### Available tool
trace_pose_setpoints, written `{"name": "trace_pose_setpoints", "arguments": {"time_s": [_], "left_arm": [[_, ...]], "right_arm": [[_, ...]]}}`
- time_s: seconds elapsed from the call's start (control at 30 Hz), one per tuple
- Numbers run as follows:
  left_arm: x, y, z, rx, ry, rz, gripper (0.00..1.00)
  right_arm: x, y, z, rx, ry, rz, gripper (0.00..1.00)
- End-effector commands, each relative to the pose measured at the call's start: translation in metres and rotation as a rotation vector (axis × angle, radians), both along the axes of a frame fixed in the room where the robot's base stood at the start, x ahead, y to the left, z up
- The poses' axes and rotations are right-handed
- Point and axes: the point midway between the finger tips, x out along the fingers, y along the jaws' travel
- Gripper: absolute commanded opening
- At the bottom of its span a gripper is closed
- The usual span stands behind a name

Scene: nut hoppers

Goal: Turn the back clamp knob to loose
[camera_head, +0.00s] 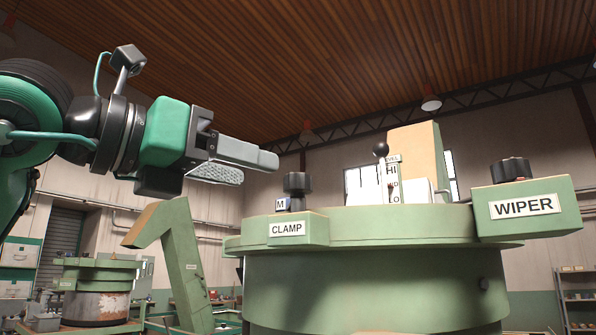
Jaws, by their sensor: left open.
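A black clamp knob (297,184) stands upright on a green box with a white CLAMP label (287,229), on the rim of the large green hopper (370,285). A small plate with a letter M (282,204) sits at its left; the rest of its marking cannot be read. Whether this is the back clamp knob, the view does not tell. My left gripper (257,168) is open and empty, left of and slightly above the knob, not touching it. My right gripper is not in view.
A WIPER box (523,206) with a black knob (511,169) juts out at the right. A black-balled lever (381,149) stands beside a HI/LO plate (393,182). A smaller green machine (97,275) and a slanted green chute (185,260) stand at the left.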

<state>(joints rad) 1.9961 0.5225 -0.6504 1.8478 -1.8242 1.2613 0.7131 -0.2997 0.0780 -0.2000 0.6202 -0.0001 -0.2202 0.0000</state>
Motion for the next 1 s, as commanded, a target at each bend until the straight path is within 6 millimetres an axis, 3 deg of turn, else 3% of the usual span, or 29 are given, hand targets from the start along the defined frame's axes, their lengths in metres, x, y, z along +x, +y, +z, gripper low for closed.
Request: {"name": "trace_pose_setpoints", "arguments": {"time_s": [0.2,0.4,0.87,1.0], "left_arm": [[0.031,-0.036,0.004,0.001,0.005,-0.003,0.53],[0.051,-0.058,0.002,0.000,0.004,-0.003,0.53],[0.059,-0.067,0.000,-0.001,0.002,-0.002,0.53],[0.059,-0.067,0.000,-0.001,0.002,-0.002,0.26]], "right_arm": [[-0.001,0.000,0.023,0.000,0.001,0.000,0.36],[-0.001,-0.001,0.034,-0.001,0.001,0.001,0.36],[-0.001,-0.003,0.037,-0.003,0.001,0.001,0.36],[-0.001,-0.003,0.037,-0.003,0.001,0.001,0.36]]}}
